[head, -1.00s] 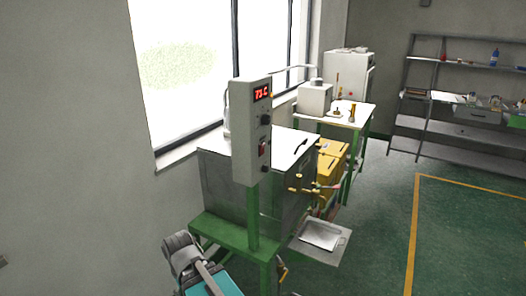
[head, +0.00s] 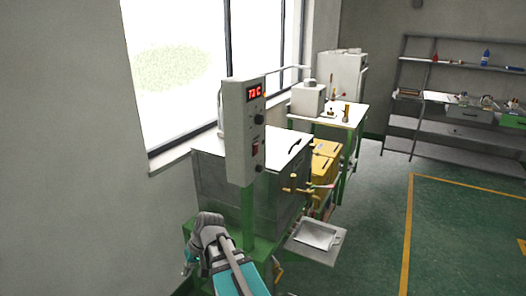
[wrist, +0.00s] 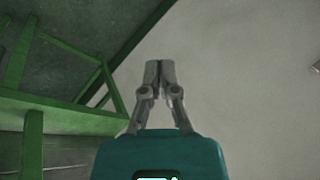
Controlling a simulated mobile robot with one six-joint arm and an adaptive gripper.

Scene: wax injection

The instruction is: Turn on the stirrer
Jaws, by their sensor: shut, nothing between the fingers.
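A grey control box (head: 244,131) stands on a green post in front of the metal wax tank (head: 284,185) in the head view. Its face has a red lit display (head: 254,91) reading about 73 C, an upper dark knob (head: 259,119), a red switch (head: 255,150) and a lower dark knob (head: 260,168). The switch's position is too small to tell. In the wrist view my gripper (wrist: 158,70) is shut and empty, with a plain grey wall beyond. In the head view my grey and teal arm is below the box, apart from its face; the fingertips cannot be made out.
The tank's green frame (wrist: 70,108) shows at the left of the wrist view. Brass valves (head: 297,188) and a metal tray (head: 316,236) stick out at the tank's right. A yellow unit (head: 325,160) and a table stand behind. The green floor (head: 372,240) at right is clear.

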